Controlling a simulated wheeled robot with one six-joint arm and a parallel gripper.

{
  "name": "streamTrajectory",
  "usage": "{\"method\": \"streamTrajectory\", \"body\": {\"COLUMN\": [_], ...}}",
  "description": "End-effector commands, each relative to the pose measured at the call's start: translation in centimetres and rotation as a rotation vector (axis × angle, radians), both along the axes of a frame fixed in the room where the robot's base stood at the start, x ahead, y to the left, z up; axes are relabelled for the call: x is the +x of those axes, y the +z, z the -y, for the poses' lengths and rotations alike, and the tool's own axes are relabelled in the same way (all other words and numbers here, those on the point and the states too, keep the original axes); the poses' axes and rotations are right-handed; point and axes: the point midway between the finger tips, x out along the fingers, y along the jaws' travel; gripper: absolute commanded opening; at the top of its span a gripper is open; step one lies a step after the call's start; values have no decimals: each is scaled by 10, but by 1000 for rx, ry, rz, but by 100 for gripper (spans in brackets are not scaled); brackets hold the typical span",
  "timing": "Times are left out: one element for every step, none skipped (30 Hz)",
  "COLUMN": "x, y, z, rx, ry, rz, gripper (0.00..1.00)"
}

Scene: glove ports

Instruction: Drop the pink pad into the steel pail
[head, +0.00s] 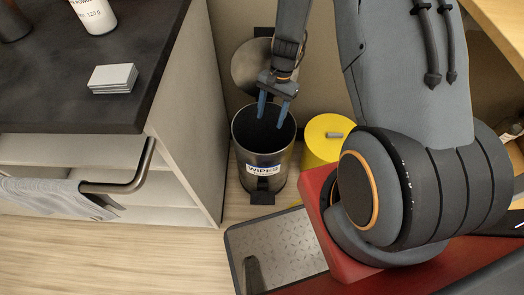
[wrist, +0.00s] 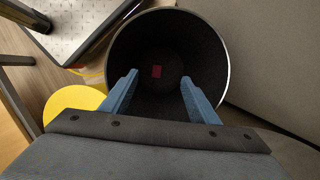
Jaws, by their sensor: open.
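The steel pail (head: 264,165) stands on the floor between the cabinet and a yellow drum, with a "WIPES" label on its front. Its round lid (head: 256,66) is tipped up at the back. The pail's dark inside (wrist: 190,50) fills the middle of the wrist view. The pink pad (wrist: 157,71) lies small and deep inside the pail, seen between my fingers. My gripper (head: 274,110) points down at the pail's mouth with its blue fingers apart and nothing between them. It also shows in the wrist view (wrist: 155,90).
A yellow drum (head: 325,135) stands just right of the pail. The cabinet (head: 185,130) is close on the left, with a dark top (head: 60,70) bearing a stack of pale cards (head: 113,78). A towel (head: 55,195) hangs on its rail.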

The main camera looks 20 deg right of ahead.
Motion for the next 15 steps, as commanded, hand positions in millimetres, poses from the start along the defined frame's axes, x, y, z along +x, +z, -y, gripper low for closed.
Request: {"method": "streamTrajectory", "body": {"x": [3, 4, 5, 6, 6, 8, 8, 9, 9, 10, 10, 10, 10, 10, 10], "y": [10, 15, 22, 26, 30, 36, 39, 42, 46, 48, 50, 51, 52, 52, 53], "z": [3, 4, 5, 6, 7, 8, 9, 10, 11, 11, 12, 12, 12, 12, 12], "rx": [0, 0, 0, 0, -1, 0, 0, 0, -1, -1, -1, -1, 0, 0, 0], "ry": [-1, -1, -1, -1, 0, 0, -1, 0, 0, 1, 1, 0, 0, 0, 0], "rz": [4, 3, 3, 3, 4, 3, 2, 1, 2, 2, 2, 1, 0, 0, 0], "gripper": [55, 55, 55, 55, 55, 55, 55, 55, 55, 55, 55, 55, 55, 55, 55]}}
